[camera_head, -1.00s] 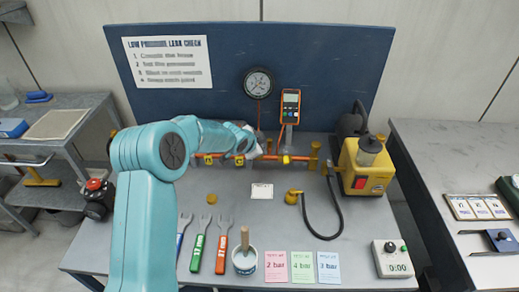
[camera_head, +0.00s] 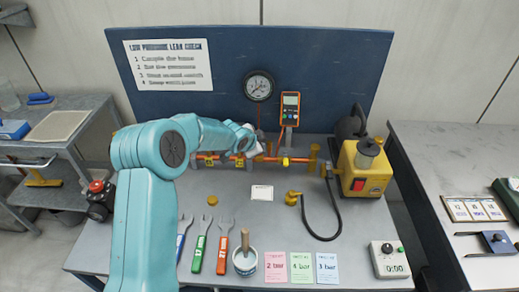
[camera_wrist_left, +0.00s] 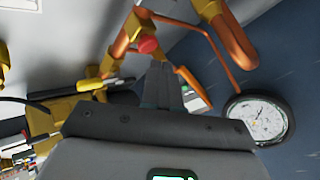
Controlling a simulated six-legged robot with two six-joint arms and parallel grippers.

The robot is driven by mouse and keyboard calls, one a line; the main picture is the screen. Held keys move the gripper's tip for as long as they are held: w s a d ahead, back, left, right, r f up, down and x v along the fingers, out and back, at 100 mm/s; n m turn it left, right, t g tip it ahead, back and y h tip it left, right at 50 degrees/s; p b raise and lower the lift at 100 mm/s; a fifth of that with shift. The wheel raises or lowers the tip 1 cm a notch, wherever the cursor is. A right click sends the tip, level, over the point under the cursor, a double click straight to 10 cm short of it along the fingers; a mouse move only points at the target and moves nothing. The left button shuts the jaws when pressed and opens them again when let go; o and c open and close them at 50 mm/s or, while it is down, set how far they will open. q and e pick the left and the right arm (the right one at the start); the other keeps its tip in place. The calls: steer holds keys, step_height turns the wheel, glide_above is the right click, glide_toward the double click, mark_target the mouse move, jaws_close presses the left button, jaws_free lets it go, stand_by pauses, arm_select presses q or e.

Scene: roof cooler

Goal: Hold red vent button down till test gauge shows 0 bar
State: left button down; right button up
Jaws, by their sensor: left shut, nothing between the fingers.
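My left gripper (camera_head: 261,149) is shut and empty at the copper pipe (camera_head: 225,163) in front of the blue back panel. In the left wrist view, its fingertips (camera_wrist_left: 159,68) are close to the red vent button (camera_wrist_left: 147,44) on a brass fitting. I cannot tell whether they touch it. The button is hidden by my arm in the head view. The round white-faced test gauge (camera_head: 258,86) is on the blue panel. It also shows in the left wrist view (camera_wrist_left: 258,118); its reading is too small to tell. My right gripper is not in view.
An orange handheld meter (camera_head: 290,108) stands right of the gauge. A yellow pump (camera_head: 365,168) is at the bench's right. Several spanners (camera_head: 200,245), a pot with a brush (camera_head: 245,261) and pressure cards (camera_head: 301,267) lie along the front. The bench middle is mostly clear.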

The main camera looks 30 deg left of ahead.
arm_select(q)
step_height(320, 180, up, 5)
steer(key=p, duration=0.5)
steer(key=shift+r, duration=0.1)
stand_by(0.3)
stand_by(1.8)
